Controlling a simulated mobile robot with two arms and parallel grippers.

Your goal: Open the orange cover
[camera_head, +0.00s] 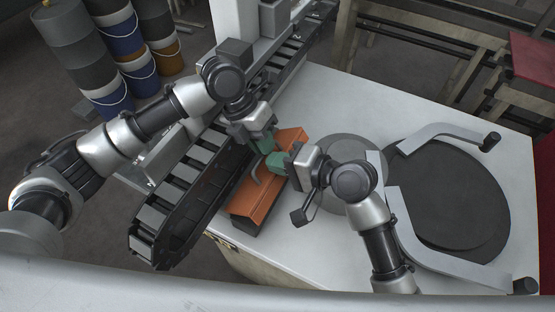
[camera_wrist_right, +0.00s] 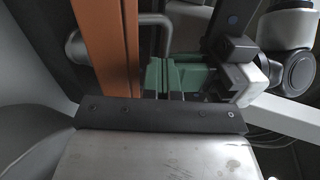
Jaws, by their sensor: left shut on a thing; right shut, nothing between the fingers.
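The orange cover (camera_head: 262,198) is a long box-like lid lying slantwise at the white table's left edge, and it looks closed. It stands upright in the picture at the left of the right wrist view (camera_wrist_right: 98,45). A grey bar handle (camera_head: 257,168) is on its side, also seen in the wrist view (camera_wrist_right: 153,20). My left gripper (camera_head: 264,145) has green fingertips, shut on the handle near its upper end. My right gripper (camera_head: 275,161) is shut and empty close beside the handle and the left fingers. The exact grip contact is partly hidden.
A conveyor (camera_head: 190,180) runs along the left of the white table (camera_head: 400,100). A dark round plate (camera_head: 450,200) with curved metal guides lies at the right, and a smaller grey disc (camera_head: 345,152) is behind my right wrist. Stacked barrels (camera_head: 125,45) stand at back left.

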